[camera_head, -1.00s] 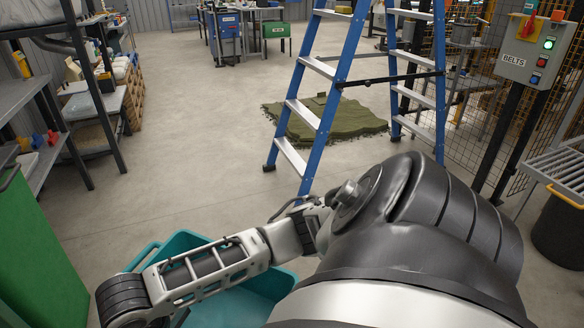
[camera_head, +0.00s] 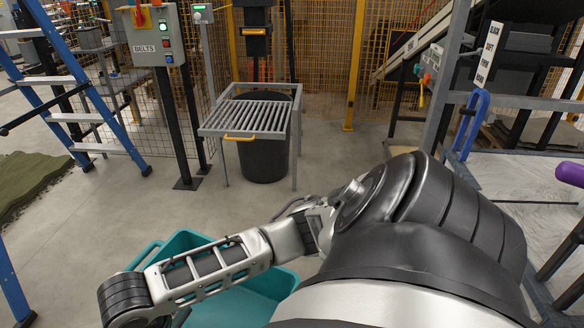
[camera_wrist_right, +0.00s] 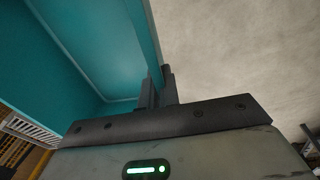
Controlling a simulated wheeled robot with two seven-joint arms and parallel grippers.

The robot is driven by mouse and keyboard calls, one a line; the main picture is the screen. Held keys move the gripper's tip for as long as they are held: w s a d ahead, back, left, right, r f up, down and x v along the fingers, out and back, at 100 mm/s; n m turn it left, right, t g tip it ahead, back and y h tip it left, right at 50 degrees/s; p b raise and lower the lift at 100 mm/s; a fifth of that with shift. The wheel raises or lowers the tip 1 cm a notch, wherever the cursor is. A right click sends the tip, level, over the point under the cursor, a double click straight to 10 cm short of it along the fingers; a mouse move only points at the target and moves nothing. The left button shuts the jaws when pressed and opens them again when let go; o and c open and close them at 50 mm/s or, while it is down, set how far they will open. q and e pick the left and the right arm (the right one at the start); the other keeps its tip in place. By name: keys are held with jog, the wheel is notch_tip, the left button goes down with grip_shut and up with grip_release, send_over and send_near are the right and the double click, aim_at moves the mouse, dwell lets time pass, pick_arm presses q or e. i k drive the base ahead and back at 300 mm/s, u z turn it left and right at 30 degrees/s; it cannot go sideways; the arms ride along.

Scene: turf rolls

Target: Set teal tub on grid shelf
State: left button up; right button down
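The teal tub (camera_head: 238,306) is low in front of me in the head view, partly behind my arm. The part of its inside that shows is empty. In the right wrist view the tub wall (camera_wrist_right: 95,40) runs between the fingers of my right gripper (camera_wrist_right: 158,88), which is shut on it. The head view does not show that gripper. My left gripper is in neither view. The grid shelf (camera_head: 250,117), a grey barred rack with a yellow handle at its front, stands ahead on thin legs. Its top is bare. The tub is apart from it, nearer to me.
A black bin (camera_head: 264,160) stands under the grid shelf. A BELTS control box (camera_head: 155,37) on a post is to its left, then a blue stepladder (camera_head: 70,82) and green turf (camera_head: 28,180). A metal frame and bench are at right. Floor before the shelf is clear.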

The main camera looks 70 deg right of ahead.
aim_at(250, 114)
jog(key=z, duration=0.95)
jog(key=i, duration=4)
jog(key=z, duration=1.6)
jog(key=i, duration=1)
